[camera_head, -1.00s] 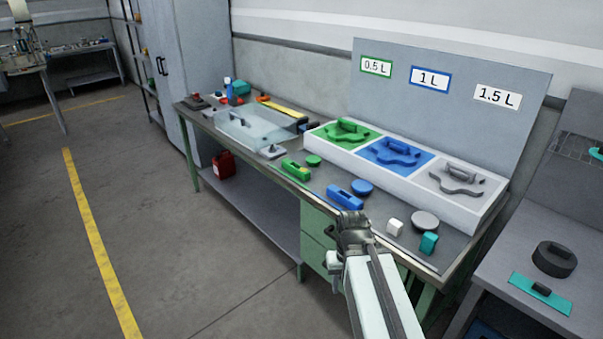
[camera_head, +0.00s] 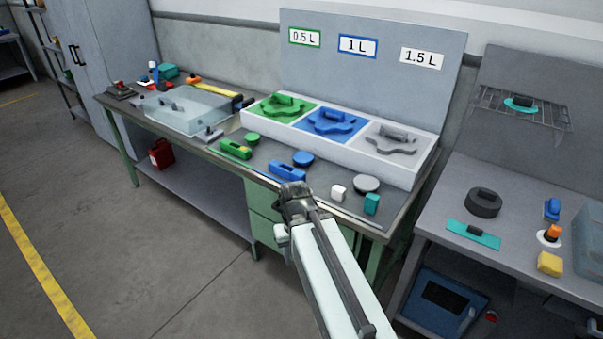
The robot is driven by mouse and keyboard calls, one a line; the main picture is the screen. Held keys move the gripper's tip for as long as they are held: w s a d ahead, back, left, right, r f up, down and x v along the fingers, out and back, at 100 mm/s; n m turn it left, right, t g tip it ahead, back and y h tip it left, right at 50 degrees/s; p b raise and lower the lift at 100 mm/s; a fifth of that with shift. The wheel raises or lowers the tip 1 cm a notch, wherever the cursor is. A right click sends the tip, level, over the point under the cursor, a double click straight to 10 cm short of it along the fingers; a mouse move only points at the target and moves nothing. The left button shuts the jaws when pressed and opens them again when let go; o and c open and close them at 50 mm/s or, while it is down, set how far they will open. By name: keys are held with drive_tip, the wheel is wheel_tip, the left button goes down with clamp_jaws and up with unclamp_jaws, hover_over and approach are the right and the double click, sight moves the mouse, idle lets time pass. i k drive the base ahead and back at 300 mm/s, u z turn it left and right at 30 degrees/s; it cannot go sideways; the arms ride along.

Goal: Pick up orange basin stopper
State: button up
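A small orange knob-shaped piece (camera_head: 553,231), which looks like the orange basin stopper, stands on a white round base on the right-hand bench. Whether the two are one piece is too small to tell. My gripper (camera_head: 291,193) shows at the end of my arm, in front of the green workbench's near edge. It is well to the left of the orange piece and apart from it. Its fingers are dark and small, and I cannot tell whether they are open or shut. I see nothing held.
The right-hand bench (camera_head: 440,205) also carries a black ring (camera_head: 484,204), a teal plate (camera_head: 474,236), a yellow sponge-like block (camera_head: 550,263), a blue item (camera_head: 551,209) and a clear tub (camera_head: 592,240). A wire rack (camera_head: 540,118) hangs above. The floor at left is clear.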

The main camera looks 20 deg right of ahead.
sight(551, 235)
drive_tip(key=z, duration=2.15)
